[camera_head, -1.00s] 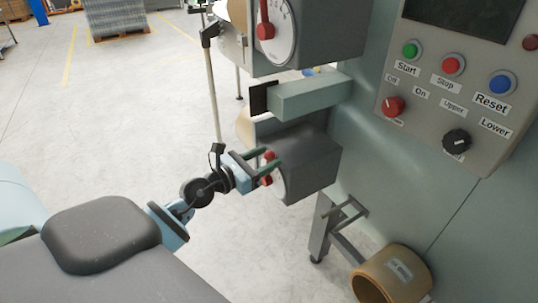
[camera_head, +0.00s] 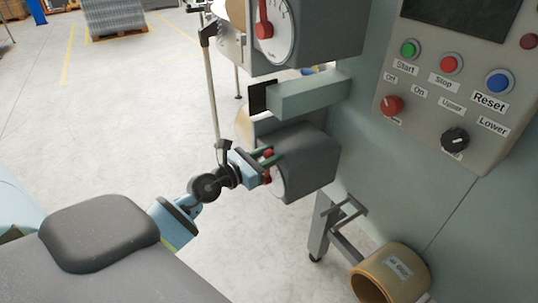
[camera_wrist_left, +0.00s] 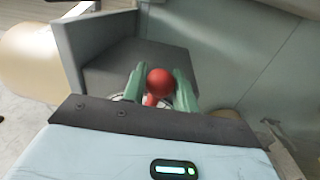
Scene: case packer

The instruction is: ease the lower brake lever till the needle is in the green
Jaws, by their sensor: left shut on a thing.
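The lower brake box (camera_head: 308,160) is dark grey, with a pale round dial (camera_head: 278,184) on its left face, mostly hidden behind my gripper. The lower brake lever (camera_head: 267,154) is red with a ball knob. My left gripper (camera_head: 270,162) is shut on this lever. In the left wrist view the red knob (camera_wrist_left: 160,82) sits between the two green fingers (camera_wrist_left: 158,90). The lower needle and any green band cannot be made out. My right gripper is not in view.
The upper brake box (camera_head: 325,30) has a red lever (camera_head: 264,22) on a white dial. A green-grey beam (camera_head: 308,97) juts out between the boxes. A control panel (camera_head: 450,85) is at right. A cardboard core (camera_head: 390,275) lies below. Open floor is at left.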

